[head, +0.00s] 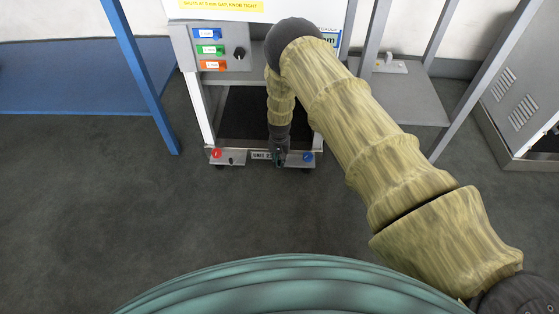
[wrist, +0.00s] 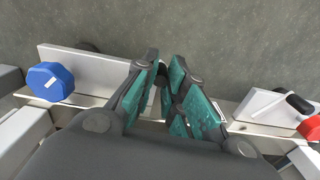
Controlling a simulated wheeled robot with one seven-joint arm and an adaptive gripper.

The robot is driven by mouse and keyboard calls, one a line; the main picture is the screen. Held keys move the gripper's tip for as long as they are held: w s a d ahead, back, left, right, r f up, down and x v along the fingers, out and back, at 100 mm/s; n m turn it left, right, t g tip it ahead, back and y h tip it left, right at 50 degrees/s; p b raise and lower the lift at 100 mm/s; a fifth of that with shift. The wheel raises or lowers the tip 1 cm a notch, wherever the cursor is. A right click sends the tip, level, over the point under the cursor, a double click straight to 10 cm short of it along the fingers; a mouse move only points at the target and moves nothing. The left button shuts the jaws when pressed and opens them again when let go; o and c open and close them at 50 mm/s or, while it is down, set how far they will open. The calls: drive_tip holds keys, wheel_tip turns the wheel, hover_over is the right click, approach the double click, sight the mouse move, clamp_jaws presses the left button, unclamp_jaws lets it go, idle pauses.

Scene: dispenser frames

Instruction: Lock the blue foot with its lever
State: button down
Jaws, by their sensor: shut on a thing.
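The blue foot's round knob (wrist: 50,82) sits at the left of its light plate in the wrist view; it also shows at the frame's lower right in the head view (head: 308,157). My gripper (head: 279,158) is low at the frame's front edge, just left of the blue knob. In the wrist view my gripper (wrist: 163,75) has its teal-padded fingers drawn together at the plate's inner end. A small dark piece between the fingertips appears to be the blue foot's lever; the fingers hide most of it, so its angle cannot be told.
The red foot's knob (head: 216,154) is at the frame's lower left, with its black lever (wrist: 300,103) clear of my gripper. A unit label (head: 262,155) lies between the feet. A control box (head: 212,47) is above. Open grey floor lies in front.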

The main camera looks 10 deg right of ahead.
sight(279, 161)
drive_tip(key=shift+a, duration=0.1)
drive_tip(key=c, duration=1.4)
unclamp_jaws()
drive_tip(key=shift+r, duration=6)
drive_tip(key=shift+s+f, duration=0.1)
